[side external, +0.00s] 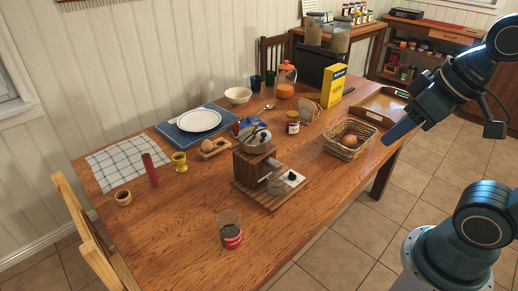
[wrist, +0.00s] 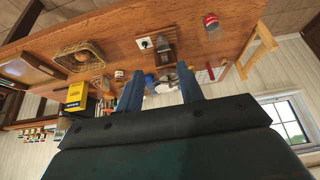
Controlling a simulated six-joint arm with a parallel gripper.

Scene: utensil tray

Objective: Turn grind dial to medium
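The grinder (side external: 253,165) stands on a wooden base board near the middle of the table. It has a wooden body with a metal top. Its grind dial (side external: 291,176) is a small black knob on a white plate at the right of the board. The dial's setting is too small to read. In the upside-down wrist view the dial (wrist: 144,43) shows beside the grinder (wrist: 165,45). My gripper (side external: 398,132) is in the air off the table's right end, well apart from the dial. In the wrist view its two fingers (wrist: 160,88) are spread with nothing between them.
A wicker basket (side external: 350,146) with an egg, a wooden tray (side external: 382,107) and a yellow box (side external: 333,86) stand towards my gripper's side. A small jar (side external: 293,122) stands behind the grinder. A glass with a red label (side external: 230,232) stands in front. The table's front right is clear.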

